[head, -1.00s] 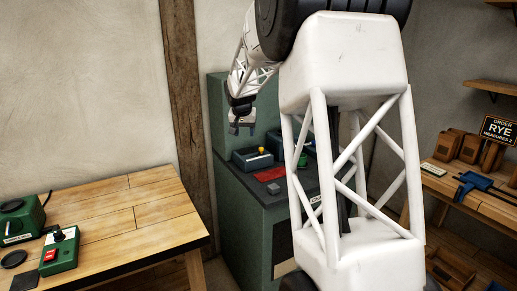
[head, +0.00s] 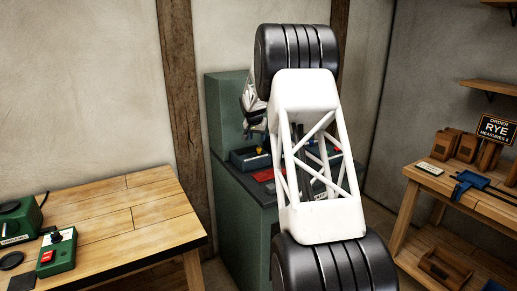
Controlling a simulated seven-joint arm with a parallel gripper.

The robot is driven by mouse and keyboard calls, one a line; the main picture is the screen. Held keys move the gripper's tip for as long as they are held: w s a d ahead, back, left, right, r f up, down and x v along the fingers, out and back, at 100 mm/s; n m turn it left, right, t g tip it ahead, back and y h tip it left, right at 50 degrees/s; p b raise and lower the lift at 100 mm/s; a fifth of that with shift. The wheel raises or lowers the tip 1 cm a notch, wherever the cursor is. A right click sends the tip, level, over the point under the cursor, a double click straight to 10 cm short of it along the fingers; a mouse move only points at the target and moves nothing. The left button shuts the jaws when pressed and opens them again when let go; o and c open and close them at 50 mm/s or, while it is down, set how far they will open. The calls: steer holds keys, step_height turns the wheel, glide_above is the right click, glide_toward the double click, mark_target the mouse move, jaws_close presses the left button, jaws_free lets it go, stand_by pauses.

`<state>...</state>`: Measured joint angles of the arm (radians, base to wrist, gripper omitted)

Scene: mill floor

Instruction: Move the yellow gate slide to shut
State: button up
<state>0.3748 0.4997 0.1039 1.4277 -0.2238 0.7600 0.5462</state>
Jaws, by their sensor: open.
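A small yellow knob (head: 259,149), which looks like the gate slide's handle, stands on a dark blue-grey box (head: 240,160) on top of the green cabinet (head: 240,215). How far the slide is open is too small to tell. My gripper (head: 256,134) hangs just above the knob, small and partly hidden behind my own arm. It is open, and nothing shows between its fingers. I cannot tell whether it touches the knob. My arm hides part of the cabinet top to the right.
A red patch (head: 263,175) lies on the cabinet top in front of the box. A wooden table (head: 120,215) at left holds a green switch box (head: 57,252). A shelf bench at right holds wooden bins (head: 467,148), a blue tool (head: 472,183) and an order sign (head: 496,129).

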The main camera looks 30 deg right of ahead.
mark_target(259, 148)
steer(key=shift+f, duration=0.1)
steer(key=shift+x, duration=3.8)
jaws_close()
